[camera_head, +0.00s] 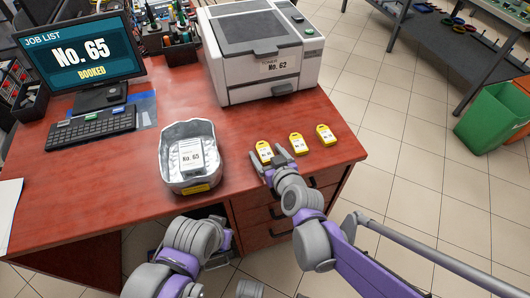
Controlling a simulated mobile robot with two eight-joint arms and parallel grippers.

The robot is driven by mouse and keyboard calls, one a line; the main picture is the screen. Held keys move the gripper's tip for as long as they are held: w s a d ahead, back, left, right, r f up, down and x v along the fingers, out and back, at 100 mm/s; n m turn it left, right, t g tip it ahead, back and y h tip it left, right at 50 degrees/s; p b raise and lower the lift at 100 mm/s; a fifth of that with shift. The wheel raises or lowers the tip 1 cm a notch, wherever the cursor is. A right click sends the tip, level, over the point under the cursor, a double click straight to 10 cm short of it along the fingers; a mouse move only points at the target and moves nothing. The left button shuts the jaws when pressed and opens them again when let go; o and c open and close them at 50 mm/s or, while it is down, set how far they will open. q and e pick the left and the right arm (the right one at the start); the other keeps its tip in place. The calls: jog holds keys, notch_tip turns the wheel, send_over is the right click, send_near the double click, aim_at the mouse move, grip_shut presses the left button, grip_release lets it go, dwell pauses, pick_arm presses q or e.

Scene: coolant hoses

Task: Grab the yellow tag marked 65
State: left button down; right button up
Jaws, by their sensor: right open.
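Three yellow tags lie in a row near the right end of the red-brown desk: a left one (264,149), a middle one (298,143) and a right one (325,135). Their markings are too small to read. My right gripper (266,165) is open, just in front of the left tag, with its fingertips close to the tag's near edge. I cannot tell whether they touch it. My left arm is low in front of the desk, and its fingers do not show.
A metal tray (175,136) holds a "No. 65" label. A white printer (258,50) shows "No. 62". A monitor (80,52) reads "No. 65 BOOKED", above a keyboard (91,128). The desk (125,185) is clear around the tags. A green bin (492,117) stands at right.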

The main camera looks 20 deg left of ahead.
grip_shut()
dwell(0.4)
jog(key=shift+r, duration=0.1)
